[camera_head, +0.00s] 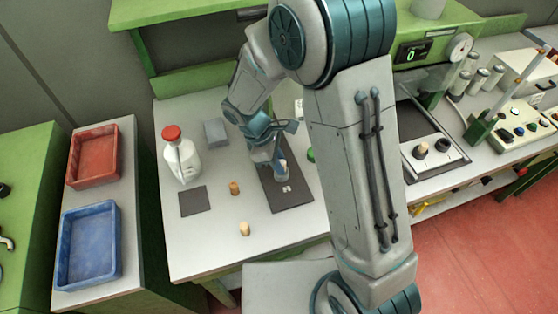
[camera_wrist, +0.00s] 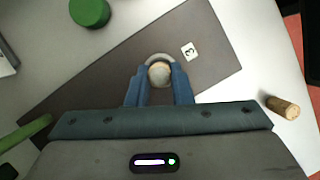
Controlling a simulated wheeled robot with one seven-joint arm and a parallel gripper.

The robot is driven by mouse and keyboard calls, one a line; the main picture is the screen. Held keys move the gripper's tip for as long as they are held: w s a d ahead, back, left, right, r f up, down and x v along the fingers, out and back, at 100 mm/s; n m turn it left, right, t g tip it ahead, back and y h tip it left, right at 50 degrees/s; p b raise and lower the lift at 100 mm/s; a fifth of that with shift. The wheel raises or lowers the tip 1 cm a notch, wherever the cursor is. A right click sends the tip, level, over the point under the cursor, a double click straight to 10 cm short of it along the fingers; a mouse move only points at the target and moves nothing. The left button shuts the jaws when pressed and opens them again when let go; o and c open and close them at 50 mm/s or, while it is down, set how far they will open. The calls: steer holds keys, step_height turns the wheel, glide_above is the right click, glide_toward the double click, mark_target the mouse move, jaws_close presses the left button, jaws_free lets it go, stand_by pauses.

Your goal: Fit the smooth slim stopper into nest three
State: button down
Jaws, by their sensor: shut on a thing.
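In the wrist view, my gripper (camera_wrist: 159,84) is shut on a pale, smooth-looking stopper (camera_wrist: 159,72), seen end-on between the two blue fingers. A light ring-shaped nest (camera_wrist: 157,57) shows around the stopper's far side, beside a white label reading 3 (camera_wrist: 189,50). I cannot tell how deep the stopper sits, or whether it is in the nest or above it. The nest is on a dark board (camera_wrist: 215,65), which also shows in the head view (camera_head: 293,201). There my gripper (camera_head: 281,160) points down over the board, and the arm hides part of it.
Two loose stoppers, one brown (camera_head: 234,188) and one pale (camera_head: 244,229), stand left of the board. A dark square mat (camera_head: 193,201), a red-capped bottle (camera_head: 181,160) and a grey block (camera_head: 215,132) are farther left. A green round object (camera_wrist: 90,12) is near the board.

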steer(key=shift+f+b, duration=0.45)
steer(key=shift+f, duration=0.2)
